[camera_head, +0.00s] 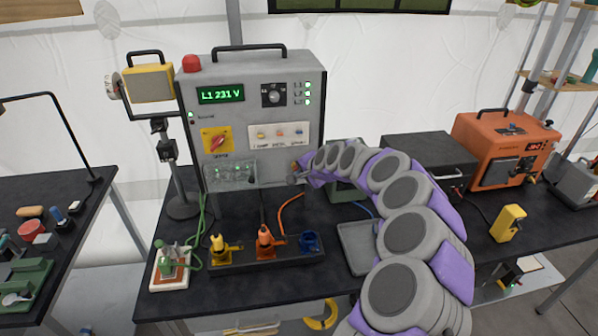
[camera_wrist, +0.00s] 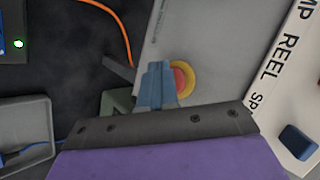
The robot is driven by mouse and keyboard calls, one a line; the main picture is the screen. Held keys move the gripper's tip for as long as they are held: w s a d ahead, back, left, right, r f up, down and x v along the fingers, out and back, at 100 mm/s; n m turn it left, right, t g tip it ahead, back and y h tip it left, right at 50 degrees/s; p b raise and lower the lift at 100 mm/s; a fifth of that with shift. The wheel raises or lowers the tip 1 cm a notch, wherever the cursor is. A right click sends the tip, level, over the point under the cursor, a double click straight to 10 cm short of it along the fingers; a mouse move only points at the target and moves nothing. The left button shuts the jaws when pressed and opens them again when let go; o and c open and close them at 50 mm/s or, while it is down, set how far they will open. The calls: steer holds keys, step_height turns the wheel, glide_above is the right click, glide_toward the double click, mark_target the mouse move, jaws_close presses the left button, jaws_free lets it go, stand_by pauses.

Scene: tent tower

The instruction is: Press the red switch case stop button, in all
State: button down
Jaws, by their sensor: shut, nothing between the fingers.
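A red button with a yellow ring (camera_wrist: 184,78) sits on the grey face of the switch case (camera_head: 255,80). In the wrist view my gripper (camera_wrist: 157,82) is shut and empty, its blue-grey fingers beside the button and overlapping its left part. I cannot tell whether they touch it. In the head view my gripper (camera_head: 293,179) is at the lower right of the case, and the button is hardly visible there. A red dome (camera_head: 191,63) stands on the case's top left corner.
The case front carries a green display (camera_head: 221,94), a red rotary switch on a yellow plate (camera_head: 216,140) and a white labelled panel (camera_head: 278,135). A dark tray (camera_head: 270,263) with coloured plugs lies in front. A work lamp (camera_head: 148,83) stands left, an orange unit (camera_head: 500,145) right.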

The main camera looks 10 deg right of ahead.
steer(key=shift+w+d, duration=0.2)
steer(key=shift+d, duration=0.15)
steer(key=shift+r, duration=0.1)
steer(key=shift+s+p, duration=0.95)
steer(key=shift+p, duration=0.05)
steer(key=shift+s+p, duration=1.85)
steer(key=shift+s, duration=0.65)
